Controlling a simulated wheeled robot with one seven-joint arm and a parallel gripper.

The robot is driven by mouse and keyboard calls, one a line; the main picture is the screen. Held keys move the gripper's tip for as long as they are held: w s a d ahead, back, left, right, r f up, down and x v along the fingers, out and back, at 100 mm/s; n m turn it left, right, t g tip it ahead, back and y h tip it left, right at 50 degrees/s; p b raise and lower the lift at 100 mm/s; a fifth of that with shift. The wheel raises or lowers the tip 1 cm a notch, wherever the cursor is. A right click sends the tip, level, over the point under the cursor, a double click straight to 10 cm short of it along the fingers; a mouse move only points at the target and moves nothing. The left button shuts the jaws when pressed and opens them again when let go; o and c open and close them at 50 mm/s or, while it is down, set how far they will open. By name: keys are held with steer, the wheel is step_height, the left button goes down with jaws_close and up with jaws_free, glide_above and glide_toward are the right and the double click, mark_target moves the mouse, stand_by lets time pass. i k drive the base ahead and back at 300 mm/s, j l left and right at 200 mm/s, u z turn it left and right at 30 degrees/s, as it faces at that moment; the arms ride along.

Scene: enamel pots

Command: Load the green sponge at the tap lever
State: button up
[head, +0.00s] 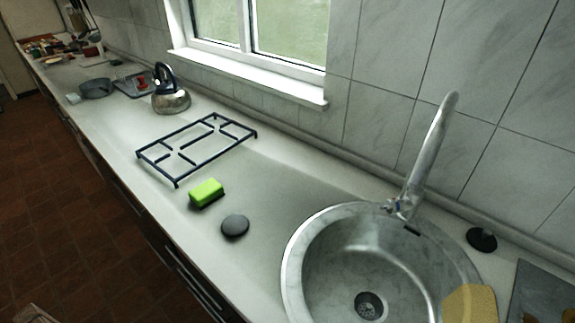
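A bright green sponge (206,192) with a dark underside lies on the pale counter, left of the sink and just in front of a dark metal rack. A metal tap (430,155) rises at the back of the round sink and leans to the right. Its small lever (393,206) shows at the foot of the tap, on the left side. The sponge is well apart from the tap. My gripper is not clearly in view.
The round steel sink (292,270) has a yellow cloth-like piece (470,304) at its right rim. A dark round disc (235,225) lies beside the sponge. The rack (197,148), a kettle (171,97) and a pan (96,88) stand further left. Counter between disc and sink is clear.

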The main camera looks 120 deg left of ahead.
mark_target(400, 199)
steer(key=k+u, duration=0.25)
steer(key=u, duration=0.15)
steer(key=k+j+u, duration=0.2)
steer(key=u, duration=0.2)
steer(key=k+j+u, duration=0.15)
steer(key=u, duration=0.25)
steer(key=k+j+u, duration=0.2)
steer(key=u, duration=0.15)
steer(key=j+u, duration=0.25)
steer(key=u, duration=0.25)
steer(key=j+u, duration=0.3)
steer(key=u, duration=0.2)
steer(key=j+u, duration=0.3)
steer(key=u, duration=0.2)
